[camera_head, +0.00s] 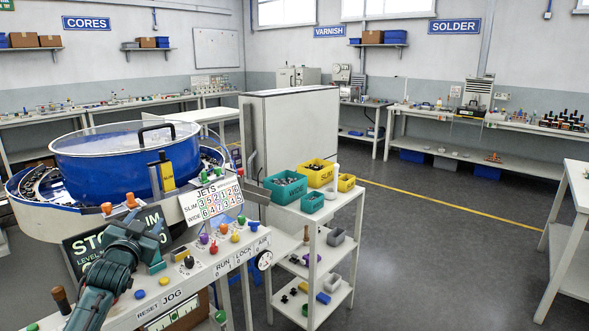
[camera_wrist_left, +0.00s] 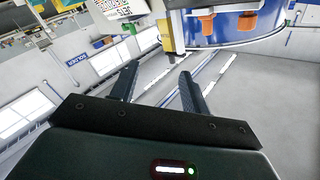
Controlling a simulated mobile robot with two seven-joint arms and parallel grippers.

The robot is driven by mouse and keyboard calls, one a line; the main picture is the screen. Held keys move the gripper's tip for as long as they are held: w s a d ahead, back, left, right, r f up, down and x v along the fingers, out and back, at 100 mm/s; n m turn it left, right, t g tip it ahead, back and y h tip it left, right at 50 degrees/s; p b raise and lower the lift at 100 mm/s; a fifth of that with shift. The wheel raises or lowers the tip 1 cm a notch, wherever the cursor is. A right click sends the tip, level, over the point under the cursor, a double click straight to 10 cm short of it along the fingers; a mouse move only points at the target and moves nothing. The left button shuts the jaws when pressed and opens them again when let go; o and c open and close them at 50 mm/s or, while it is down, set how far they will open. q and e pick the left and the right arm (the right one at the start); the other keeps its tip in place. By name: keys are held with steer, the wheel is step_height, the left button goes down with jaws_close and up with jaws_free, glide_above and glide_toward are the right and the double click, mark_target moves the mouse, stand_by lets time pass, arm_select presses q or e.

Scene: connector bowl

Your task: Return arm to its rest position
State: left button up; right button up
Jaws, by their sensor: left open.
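My left arm (camera_head: 112,262) comes in from the lower left in the head view, in front of the bowl machine and over the left end of its control panel. Its fingers are hard to make out there. In the left wrist view my left gripper (camera_wrist_left: 157,80) is open, with two dark fingers spread apart and nothing between them. The wrist view is tilted, and the machine's edge with two orange knobs (camera_wrist_left: 247,21) shows beyond the fingertips. My right gripper is in neither view.
The blue bowl (camera_head: 120,155) with a clear lid stands behind the control panel (camera_head: 205,265), which bears several coloured knobs. A white shelf cart (camera_head: 345,215) with teal bins (camera_head: 285,186) and yellow bins (camera_head: 316,172) stands to the right. Open floor (camera_head: 440,240) lies beyond it.

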arm_select(q)
steer(key=s+d+f+g+h, duration=0.2)
steer(key=s+d+f, duration=0.4)
steer(key=f, duration=0.4)
steer(key=s+d+f+g+h, duration=0.1)
steer(key=s+d+f+g, duration=0.1)
steer(key=s+d+f, duration=0.5)
steer(key=s+d+f+g+h, duration=0.1)
steer(key=s+d+f, duration=0.3)
steer(key=s, duration=0.9)
steer(key=s+d+f+n+g+h, duration=0.1)
steer(key=s+d+f, duration=0.3)
steer(key=s, duration=0.9)
step_height(320, 180, down, 3)
steer(key=shift+s+f+g, duration=0.1)
steer(key=shift+s+g, duration=0.25)
steer(key=shift+g, duration=0.45)
steer(key=shift+d, duration=0.1)
steer(key=shift+c, duration=0.4)
